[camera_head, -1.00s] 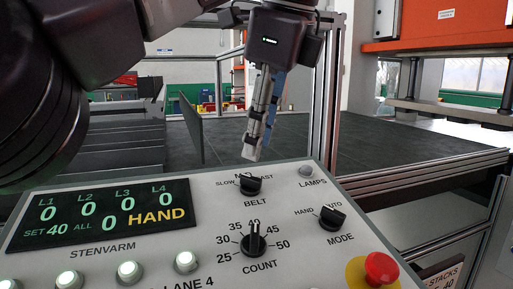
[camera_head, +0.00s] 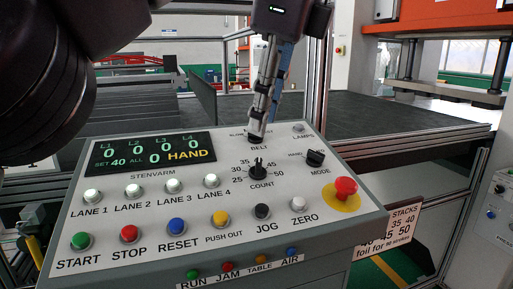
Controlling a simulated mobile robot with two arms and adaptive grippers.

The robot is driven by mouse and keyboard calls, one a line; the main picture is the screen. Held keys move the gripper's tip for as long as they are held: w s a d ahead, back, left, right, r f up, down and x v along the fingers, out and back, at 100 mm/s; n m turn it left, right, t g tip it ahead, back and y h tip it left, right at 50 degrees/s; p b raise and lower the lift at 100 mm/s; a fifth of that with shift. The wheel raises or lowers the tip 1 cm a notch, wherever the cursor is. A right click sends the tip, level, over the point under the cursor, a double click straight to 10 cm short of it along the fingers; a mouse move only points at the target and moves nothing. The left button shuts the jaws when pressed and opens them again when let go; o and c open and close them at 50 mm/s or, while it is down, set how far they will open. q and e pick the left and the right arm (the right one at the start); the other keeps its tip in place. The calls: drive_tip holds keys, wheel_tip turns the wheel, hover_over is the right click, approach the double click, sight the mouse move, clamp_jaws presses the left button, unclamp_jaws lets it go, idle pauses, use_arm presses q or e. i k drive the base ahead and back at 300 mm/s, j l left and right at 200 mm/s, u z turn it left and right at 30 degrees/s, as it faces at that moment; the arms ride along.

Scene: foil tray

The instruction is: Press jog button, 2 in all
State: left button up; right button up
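The jog button (camera_head: 262,211) is a black round button on the front row of the grey control panel (camera_head: 120,242), labelled JOG, between the yellow push out button (camera_head: 220,217) and the white zero button (camera_head: 298,204). The display (camera_head: 152,149) reads HAND, SET 40 and zeros. My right gripper is out of view.
A red emergency stop (camera_head: 345,187) on a yellow base sits at the panel's right. The count knob (camera_head: 257,169) and mode knob (camera_head: 315,158) stand up behind the jog button. A dark belt table (camera_head: 380,116) lies behind the panel.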

sight(261, 209)
drive_tip(key=k, duration=1)
